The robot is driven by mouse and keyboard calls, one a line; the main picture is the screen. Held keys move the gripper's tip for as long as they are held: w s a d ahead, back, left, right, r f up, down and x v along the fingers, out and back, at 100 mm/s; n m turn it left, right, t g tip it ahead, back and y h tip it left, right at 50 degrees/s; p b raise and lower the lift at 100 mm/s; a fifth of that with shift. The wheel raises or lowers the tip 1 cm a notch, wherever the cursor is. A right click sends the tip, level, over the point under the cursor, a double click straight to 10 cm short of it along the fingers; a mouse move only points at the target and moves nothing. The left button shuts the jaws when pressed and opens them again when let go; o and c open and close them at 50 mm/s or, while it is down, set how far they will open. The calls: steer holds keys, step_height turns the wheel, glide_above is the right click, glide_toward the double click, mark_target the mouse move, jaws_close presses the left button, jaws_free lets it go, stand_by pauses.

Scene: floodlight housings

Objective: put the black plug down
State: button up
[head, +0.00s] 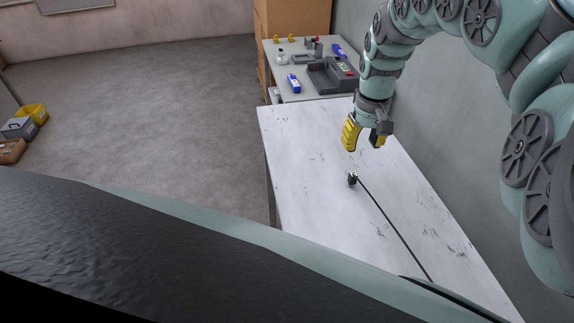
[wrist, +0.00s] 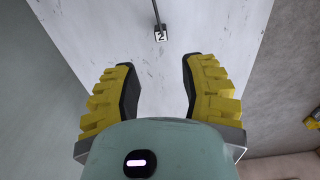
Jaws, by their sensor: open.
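The black plug (head: 352,178) lies on the white worktable (head: 310,206), with a dark cable running from it toward the lower right. In the wrist view the plug (wrist: 160,34) shows a white face marked "2" and sits beyond the fingertips, its cable going up out of the picture. My gripper (head: 364,140) has yellow ribbed fingers and is above the table, a little behind the plug in the head view. In the wrist view the fingers (wrist: 156,72) stand wide apart with nothing between them. The plug is apart from both fingers.
A second table (head: 290,68) behind holds a grey device (head: 333,76), blue items and small yellow pieces. A wall runs close along the right side. Bins and cases (head: 22,126) stand on the floor at far left. The white table around the plug is clear.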

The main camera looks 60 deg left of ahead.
steer(key=shift+r, duration=0.4)
